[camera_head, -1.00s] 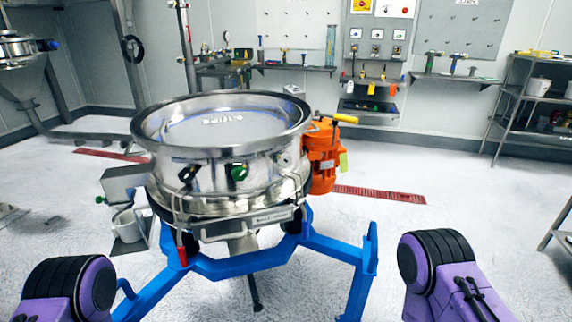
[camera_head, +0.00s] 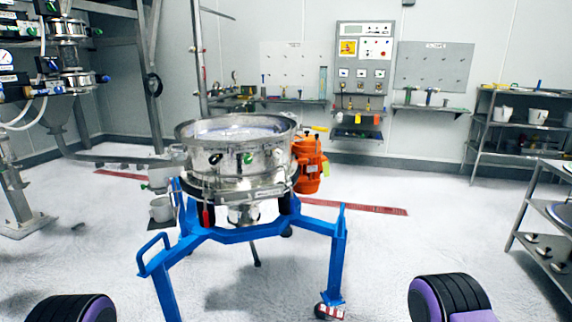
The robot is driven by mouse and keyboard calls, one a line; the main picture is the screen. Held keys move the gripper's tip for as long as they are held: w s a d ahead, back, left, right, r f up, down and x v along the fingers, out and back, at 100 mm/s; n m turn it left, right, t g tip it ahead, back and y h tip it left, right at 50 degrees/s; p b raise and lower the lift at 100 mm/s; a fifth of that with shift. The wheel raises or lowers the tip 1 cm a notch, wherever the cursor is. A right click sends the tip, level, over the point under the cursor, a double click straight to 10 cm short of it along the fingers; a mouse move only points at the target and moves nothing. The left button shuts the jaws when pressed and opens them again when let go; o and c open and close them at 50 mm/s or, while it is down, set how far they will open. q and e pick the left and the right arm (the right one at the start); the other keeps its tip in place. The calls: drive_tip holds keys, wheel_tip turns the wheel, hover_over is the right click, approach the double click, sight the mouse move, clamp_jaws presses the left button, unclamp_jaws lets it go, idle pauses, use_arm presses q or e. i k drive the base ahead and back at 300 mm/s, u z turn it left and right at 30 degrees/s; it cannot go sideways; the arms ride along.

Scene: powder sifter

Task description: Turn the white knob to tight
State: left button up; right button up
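The steel round sifter (camera_head: 238,150) stands on a blue wheeled frame (camera_head: 240,235) in the middle of the view. Its rim carries a black knob (camera_head: 215,159) and a green knob (camera_head: 248,158) on the near side. I cannot make out a white knob on it. Only the purple and black parts of my two arms show at the bottom left and bottom right. Both grippers are out of the picture, so their state is hidden. The sifter is well ahead of my arms, and nothing of mine touches it.
An orange motor (camera_head: 307,163) is on the sifter's right side. Steel piping with valves and gauges (camera_head: 68,55) stands at the left. A control panel (camera_head: 363,58) hangs on the back wall. Shelving (camera_head: 478,140) stands at the right. Floor in front and right is clear.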

sight(277, 153)
drive_tip(key=z, duration=0.55)
drive_tip(key=i, duration=0.5)
drive_tip(key=z, duration=0.85)
drive_tip(key=i, duration=0.85)
drive_tip(key=u, duration=0.25)
